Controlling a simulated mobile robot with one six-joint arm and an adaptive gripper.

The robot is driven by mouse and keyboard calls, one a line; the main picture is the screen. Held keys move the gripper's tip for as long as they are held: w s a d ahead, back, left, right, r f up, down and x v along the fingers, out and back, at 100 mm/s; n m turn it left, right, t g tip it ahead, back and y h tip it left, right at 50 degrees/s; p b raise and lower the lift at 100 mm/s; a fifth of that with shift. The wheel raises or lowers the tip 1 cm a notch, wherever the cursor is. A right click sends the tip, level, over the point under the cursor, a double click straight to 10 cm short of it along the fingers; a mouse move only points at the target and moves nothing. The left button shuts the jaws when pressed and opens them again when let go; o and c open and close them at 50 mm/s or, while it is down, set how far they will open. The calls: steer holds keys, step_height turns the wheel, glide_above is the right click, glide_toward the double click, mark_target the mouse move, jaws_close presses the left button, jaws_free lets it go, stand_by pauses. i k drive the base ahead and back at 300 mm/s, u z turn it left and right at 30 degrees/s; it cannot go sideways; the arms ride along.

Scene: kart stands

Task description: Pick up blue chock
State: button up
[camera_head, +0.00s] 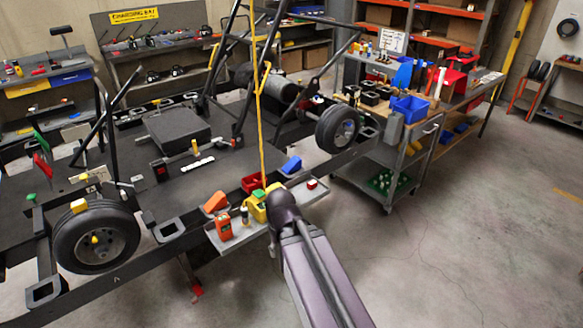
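The blue chock (291,165) is a small wedge on the back edge of a narrow grey tray (230,239) fixed along the kart frame. My arm comes up from the bottom of the view, and its dark wrist end (283,203) is over the tray, in front of and slightly left of the blue chock. My gripper's fingers are hidden by the wrist, so I cannot see whether they are open or shut. The blue chock looks clear of my arm in this view.
The tray also holds an orange wedge (215,203), an orange-red device (223,227), a yellow item (255,208), a red bin (252,183) and a small red-and-white item (312,184). A kart wheel (337,128) and a tool cart (378,180) stand behind. Floor at right is clear.

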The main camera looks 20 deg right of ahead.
mark_target(294, 163)
steer(key=z, duration=0.05)
steer(key=i, duration=1)
steer(key=u, duration=0.05)
